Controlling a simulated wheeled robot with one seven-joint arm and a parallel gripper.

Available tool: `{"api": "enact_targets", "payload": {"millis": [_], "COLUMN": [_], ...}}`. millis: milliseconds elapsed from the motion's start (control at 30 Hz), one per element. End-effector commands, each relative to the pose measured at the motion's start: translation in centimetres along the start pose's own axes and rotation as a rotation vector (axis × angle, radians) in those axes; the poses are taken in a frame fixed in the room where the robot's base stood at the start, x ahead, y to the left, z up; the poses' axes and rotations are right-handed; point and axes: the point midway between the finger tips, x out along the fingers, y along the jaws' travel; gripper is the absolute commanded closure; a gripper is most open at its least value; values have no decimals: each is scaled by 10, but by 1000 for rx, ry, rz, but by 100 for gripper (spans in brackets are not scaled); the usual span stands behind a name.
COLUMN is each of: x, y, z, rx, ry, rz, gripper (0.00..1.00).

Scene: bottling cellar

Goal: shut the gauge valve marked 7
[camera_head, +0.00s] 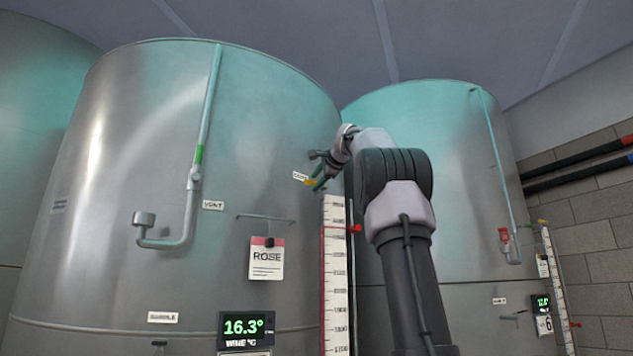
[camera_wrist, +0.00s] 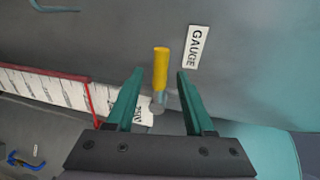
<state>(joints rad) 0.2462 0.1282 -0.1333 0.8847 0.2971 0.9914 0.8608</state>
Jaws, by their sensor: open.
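The gauge valve's yellow lever (camera_wrist: 161,66) shows in the wrist view beside a white GAUGE label (camera_wrist: 195,47). It points roughly crosswise to the long scale. In the head view the yellow lever (camera_head: 309,182) is small, next to the label (camera_head: 300,176) on the front tank (camera_head: 150,130). My gripper (camera_wrist: 160,73) is open, with one teal finger on each side of the lever and gaps on both sides. My gripper (camera_head: 318,177) partly hides the valve in the head view. I cannot read a 7 anywhere; the front tank's number is out of frame.
A red-edged level scale (camera_head: 335,280) runs down below the valve. A ROSE card (camera_head: 266,257), a vent pipe (camera_head: 190,205) and a display (camera_head: 246,328) are on the front tank. The right tank (camera_head: 440,150) bears a number 6 plate (camera_head: 544,325) and has a red-handled valve (camera_head: 504,236).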

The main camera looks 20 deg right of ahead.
Motion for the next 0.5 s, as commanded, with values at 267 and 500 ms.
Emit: {"api": "enact_targets", "payload": {"millis": [267,500], "x": [-45,-88], "y": [-1,0], "z": [0,0], "rx": [0,1], "ry": [3,0], "rz": [-3,-2], "gripper": [47,47]}}
